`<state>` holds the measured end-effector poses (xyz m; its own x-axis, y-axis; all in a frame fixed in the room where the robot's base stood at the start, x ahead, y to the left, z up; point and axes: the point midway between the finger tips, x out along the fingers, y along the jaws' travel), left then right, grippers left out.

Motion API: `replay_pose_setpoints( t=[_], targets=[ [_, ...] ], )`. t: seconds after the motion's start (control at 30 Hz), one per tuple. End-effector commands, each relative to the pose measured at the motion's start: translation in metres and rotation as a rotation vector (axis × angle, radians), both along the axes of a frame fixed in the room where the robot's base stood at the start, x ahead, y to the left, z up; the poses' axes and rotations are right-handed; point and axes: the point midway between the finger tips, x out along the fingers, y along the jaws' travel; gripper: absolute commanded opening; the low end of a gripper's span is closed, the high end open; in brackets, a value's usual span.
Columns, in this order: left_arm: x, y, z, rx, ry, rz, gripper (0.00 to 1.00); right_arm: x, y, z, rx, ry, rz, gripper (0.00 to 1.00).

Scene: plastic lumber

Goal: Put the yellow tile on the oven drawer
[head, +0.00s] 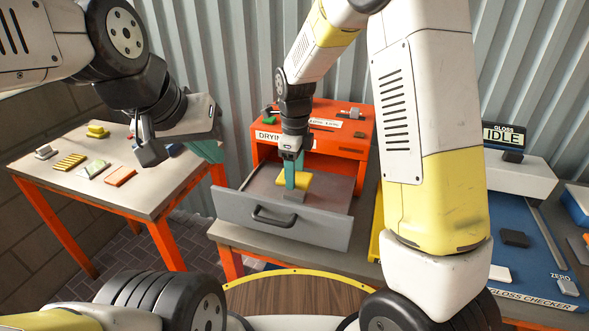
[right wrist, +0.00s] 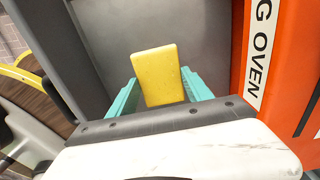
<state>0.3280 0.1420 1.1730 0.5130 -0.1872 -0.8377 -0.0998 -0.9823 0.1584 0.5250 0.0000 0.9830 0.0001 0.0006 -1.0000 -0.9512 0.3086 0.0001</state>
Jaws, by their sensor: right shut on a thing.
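The yellow tile (head: 308,180) is between the teal fingers of my right gripper (head: 293,178), which is shut on it. In the right wrist view the yellow tile (right wrist: 158,75) stands out between both fingers (right wrist: 155,95). The oven drawer (head: 235,207) is pulled out from the orange drying oven (head: 345,143). The tile is inside the drawer's outline, above or at its floor; I cannot tell whether it touches. My left gripper (head: 206,151) hangs by the right edge of the left table, its fingers seen side-on, so its opening is unclear.
The left table (head: 150,195) holds several coloured tiles, including another yellow piece (head: 97,131). The blue gloss checker (head: 540,262) stands on the right. Small items lie on the oven top.

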Motion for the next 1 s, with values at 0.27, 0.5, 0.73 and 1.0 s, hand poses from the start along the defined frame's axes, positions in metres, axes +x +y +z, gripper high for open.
replay_pose_setpoints(
  t=[0.27, 0.5, 0.73, 1.0],
  targets=[
    [0.000, 0.000, 0.000, 0.000, 0.000, 0.000, 0.00, -0.001, 0.000, -0.034, 0.000, 0.003, 0.000, 0.17],
    [0.000, 0.000, 0.000, 0.000, 0.000, 0.000, 0.00, 0.000, 0.000, -0.035, 0.000, 0.001, 0.000, 0.17],
    [0.000, 0.000, 0.000, 0.000, 0.000, 0.000, 0.00, 0.000, 0.000, -0.037, 0.000, 0.001, 0.000, 0.80],
    [0.000, 0.000, 0.000, 0.000, 0.000, 0.000, 0.00, 0.000, 0.000, -0.037, 0.000, 0.001, 0.000, 0.80]
  ],
)
